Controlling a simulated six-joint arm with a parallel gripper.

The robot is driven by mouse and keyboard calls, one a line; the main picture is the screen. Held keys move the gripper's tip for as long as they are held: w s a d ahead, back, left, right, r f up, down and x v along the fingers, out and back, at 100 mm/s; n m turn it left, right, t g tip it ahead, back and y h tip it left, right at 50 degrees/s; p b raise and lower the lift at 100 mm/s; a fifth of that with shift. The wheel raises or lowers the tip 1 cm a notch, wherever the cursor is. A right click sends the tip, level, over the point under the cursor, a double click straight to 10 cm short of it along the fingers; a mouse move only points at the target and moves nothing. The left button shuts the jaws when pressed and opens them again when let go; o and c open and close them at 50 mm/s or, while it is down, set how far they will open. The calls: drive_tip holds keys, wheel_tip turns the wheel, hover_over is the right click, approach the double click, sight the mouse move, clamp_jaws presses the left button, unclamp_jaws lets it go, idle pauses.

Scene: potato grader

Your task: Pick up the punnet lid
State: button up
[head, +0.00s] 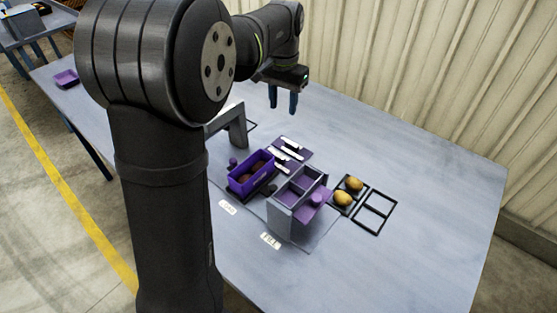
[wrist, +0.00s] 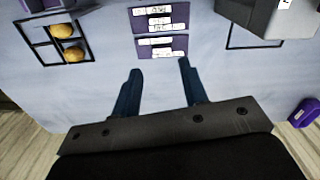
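My gripper (head: 283,104) is high above the back of the table, fingers pointing down. In the wrist view my gripper (wrist: 160,66) has its two fingers well apart with nothing between them. A purple plate with a round knob (head: 316,199), which looks like the punnet lid, is at the right side of a grey divided box; I cannot tell how it rests. It is well below and in front of my gripper. A purple open punnet (head: 239,185) stands left of the box, with brown items inside.
Two potatoes (head: 354,183) (wrist: 62,30) lie in a black frame, beside an empty black frame (head: 373,213). Purple plates with white strips (wrist: 162,55) lie behind the box. A grey arch (head: 236,128) stands to the left. The table's right side is clear.

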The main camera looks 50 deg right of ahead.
drive_tip(key=n, duration=1.6)
hover_over(280, 156)
drive_tip(key=f, duration=1.2)
drive_tip(key=shift+s+d, duration=0.1)
drive_tip(key=shift+d, duration=0.1)
drive_tip(key=shift+a+f, duration=0.15)
drive_tip(key=shift+f, duration=1.2)
drive_tip(key=shift+a+f, duration=0.15)
drive_tip(key=shift+f, duration=1.15)
drive_tip(key=shift+c, duration=0.4)
clamp_jaws()
